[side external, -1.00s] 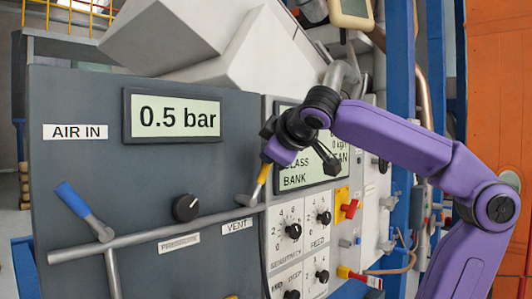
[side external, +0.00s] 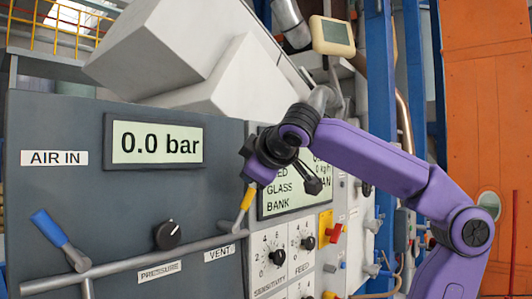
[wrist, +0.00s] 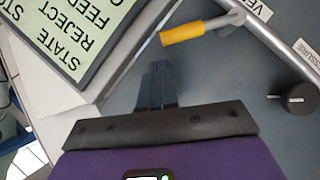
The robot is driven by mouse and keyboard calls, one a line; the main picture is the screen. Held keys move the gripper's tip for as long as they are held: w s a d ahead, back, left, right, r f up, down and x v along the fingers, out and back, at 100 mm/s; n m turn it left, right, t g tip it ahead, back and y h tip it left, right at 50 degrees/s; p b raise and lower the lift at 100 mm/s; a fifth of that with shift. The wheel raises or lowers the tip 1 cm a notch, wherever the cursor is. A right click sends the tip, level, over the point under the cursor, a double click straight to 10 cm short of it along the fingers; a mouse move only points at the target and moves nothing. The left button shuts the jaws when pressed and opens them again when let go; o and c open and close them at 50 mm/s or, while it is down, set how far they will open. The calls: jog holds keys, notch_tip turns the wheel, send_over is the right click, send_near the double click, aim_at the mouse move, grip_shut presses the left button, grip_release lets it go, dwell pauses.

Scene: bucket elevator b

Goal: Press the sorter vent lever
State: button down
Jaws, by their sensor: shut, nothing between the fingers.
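The vent lever has a yellow grip (side external: 247,197) on a grey arm, joined to the pipe beside the VENT label (side external: 219,253) on the grey panel. In the side view the grip points up and slightly right. In the wrist view the yellow grip (wrist: 182,32) lies past the fingertips, with a visible gap in the picture. My gripper (wrist: 157,66) is shut and empty. In the side view it is just above the grip's upper end, its fingertips hard to make out. The pressure display (side external: 155,142) reads 0.0 bar.
A blue-handled lever (side external: 52,230) at AIR IN sits on the same pipe at left. A black pressure knob (side external: 167,235) is between the levers. The glass bank screen (side external: 285,204) and several dials lie close behind and below my gripper.

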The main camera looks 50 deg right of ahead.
jog(key=r+v, duration=0.1)
jog(key=v, duration=1)
jog(key=shift+w+a+r, duration=0.2)
jog(key=shift+a, duration=0.1)
jog(key=shift+w, duration=0.1)
jog(key=w+a+f+n+g+y, duration=0.2)
jog(key=f+n+y, duration=0.15)
jog(key=f, duration=0.75)
jog(key=w+a+f+n+g+y, duration=0.2)
jog(key=a+f+n, duration=0.15)
jog(key=f, duration=0.75)
jog(key=s+d+f+g, duration=0.4)
jog(key=s+d+f, duration=0.1)
jog(key=s+f, duration=0.5)
jog(key=s+d+f+g+y, duration=0.1)
jog(key=s+d+f+g, duration=0.3)
jog(key=s+f, duration=0.6)
notch_tip(320, 180, down, 4)
jog(key=d, duration=0.2)
jog(key=shift+s+d+r, duration=0.25)
jog(key=shift+s+d, duration=0.05)
